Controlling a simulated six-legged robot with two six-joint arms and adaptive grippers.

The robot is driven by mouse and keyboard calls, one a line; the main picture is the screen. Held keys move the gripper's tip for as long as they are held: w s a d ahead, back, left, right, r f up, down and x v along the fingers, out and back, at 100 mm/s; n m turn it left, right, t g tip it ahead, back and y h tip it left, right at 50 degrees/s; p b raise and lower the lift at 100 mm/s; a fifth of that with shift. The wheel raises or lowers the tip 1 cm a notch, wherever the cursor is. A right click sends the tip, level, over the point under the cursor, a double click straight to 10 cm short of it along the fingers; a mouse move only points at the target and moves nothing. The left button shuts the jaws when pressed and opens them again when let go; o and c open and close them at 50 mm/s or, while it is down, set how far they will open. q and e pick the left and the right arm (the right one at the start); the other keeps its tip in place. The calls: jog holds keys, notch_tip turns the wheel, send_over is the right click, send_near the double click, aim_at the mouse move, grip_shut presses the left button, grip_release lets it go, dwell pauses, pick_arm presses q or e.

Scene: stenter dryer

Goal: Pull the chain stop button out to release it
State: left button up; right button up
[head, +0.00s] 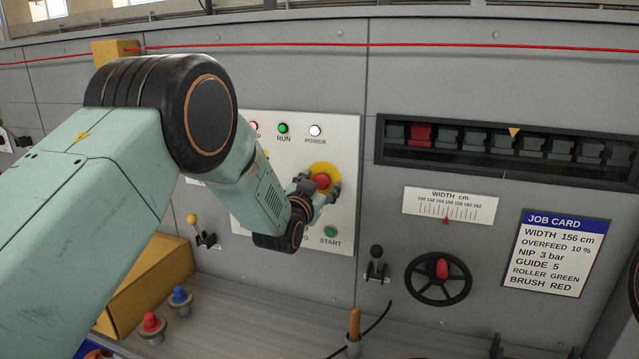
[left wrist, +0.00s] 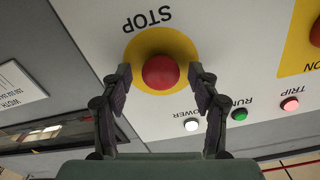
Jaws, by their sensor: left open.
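A red mushroom button on a round yellow plate (head: 328,168) sits on the white control panel (head: 345,135). In the left wrist view the red button (left wrist: 160,72) is near the middle, with the upside-down word STOP beside its yellow plate (left wrist: 160,35); any further label word is out of frame. My left gripper (head: 322,186) is at the button. In the left wrist view its open fingers (left wrist: 161,80) stand on either side of the red cap, with small gaps showing. Whether the fingertips touch the panel, I cannot tell. My right gripper is not in view.
A second yellow plate (left wrist: 304,40) with a red button is beside it. A green start button (head: 330,231) and the power lamp (head: 315,130) are close by. A lever (head: 376,262), a handwheel (head: 438,278) and a wooden handle (head: 354,325) lie lower right.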

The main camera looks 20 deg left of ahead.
pick_arm(q)
jog(key=shift+w+f, duration=0.1)
jog(key=shift+w, duration=0.05)
jog(key=shift+c, duration=0.5)
jog(key=shift+s+a, duration=0.1)
jog(key=shift+s, duration=0.1)
jog(key=c, duration=0.5)
grip_shut()
